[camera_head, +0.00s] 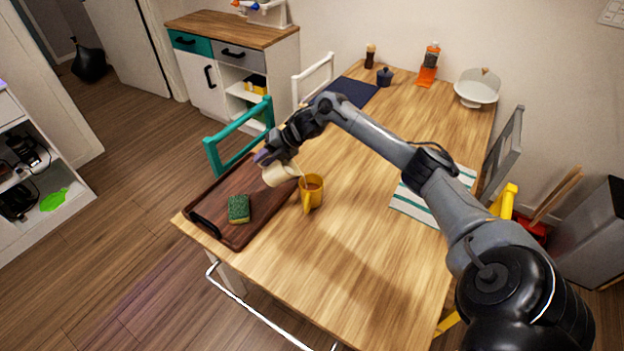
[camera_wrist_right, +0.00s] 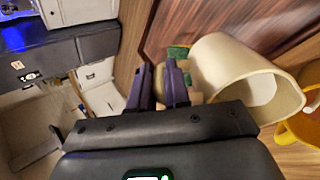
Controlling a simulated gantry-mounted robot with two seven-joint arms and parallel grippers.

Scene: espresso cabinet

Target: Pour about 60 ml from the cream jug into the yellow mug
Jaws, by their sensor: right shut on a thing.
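The cream jug (camera_head: 279,175) is held tipped over on its side, with its mouth facing right toward the yellow mug (camera_head: 309,197). A thin pale line, seemingly a stream, runs from the jug's lip to the mug. The mug stands upright on the table and has brownish content. My right gripper (camera_head: 264,158) is shut on the jug; the exact grip is hard to see. In the right wrist view, the jug (camera_wrist_right: 225,72) lies right of the fingers (camera_wrist_right: 161,84), its open mouth toward the mug (camera_wrist_right: 290,134), which is partly cut off. My left gripper is not in view.
A dark wooden tray (camera_head: 214,197) with a green sponge (camera_head: 238,208) lies left of the mug. A teal chair (camera_head: 236,132) stands beyond the table edge. A striped cloth (camera_head: 412,205) lies right, beneath my arm. The table in front of the mug is clear.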

